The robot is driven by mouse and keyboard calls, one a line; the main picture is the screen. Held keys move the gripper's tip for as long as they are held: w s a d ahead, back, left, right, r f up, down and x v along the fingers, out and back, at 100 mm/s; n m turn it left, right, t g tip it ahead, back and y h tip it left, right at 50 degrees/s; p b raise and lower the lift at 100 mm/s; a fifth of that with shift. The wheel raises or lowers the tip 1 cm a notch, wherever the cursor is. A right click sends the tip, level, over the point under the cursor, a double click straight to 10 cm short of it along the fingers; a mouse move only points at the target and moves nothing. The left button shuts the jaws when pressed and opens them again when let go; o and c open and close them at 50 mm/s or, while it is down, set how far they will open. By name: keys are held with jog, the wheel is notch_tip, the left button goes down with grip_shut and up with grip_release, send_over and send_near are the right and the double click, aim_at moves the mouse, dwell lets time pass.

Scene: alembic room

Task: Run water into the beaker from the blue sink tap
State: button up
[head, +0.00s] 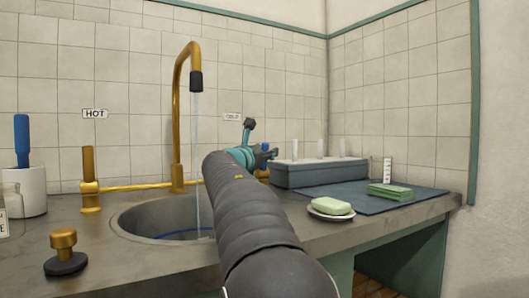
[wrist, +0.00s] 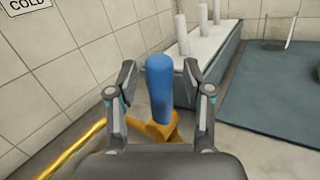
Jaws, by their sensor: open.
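The brass tap (head: 178,115) arches over the round sink (head: 125,222). A thin stream of water (head: 197,150) falls from its dark nozzle into the basin. The blue cold handle (wrist: 160,88) stands upright on its brass fitting (wrist: 160,130). My gripper (wrist: 160,76) is open, with one finger on each side of the blue handle; contact is not clear. In the head view my gripper (head: 262,152) and arm mostly cover that handle. A clear vessel with a white scale (head: 387,170), perhaps the beaker, stands on the mat; it also shows in the wrist view (wrist: 290,32).
A grey box with white pegs (head: 318,173) stands behind the blue-grey mat (head: 420,199). Green soap on a dish (head: 331,207) and a green sponge (head: 389,191) lie on the right. The brass hot handle (head: 88,165) and a brass knob (head: 64,245) are at left.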

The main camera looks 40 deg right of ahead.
jog(key=v, duration=1.1)
jog(key=shift+a, duration=0.35)
jog(key=shift+s, duration=0.15)
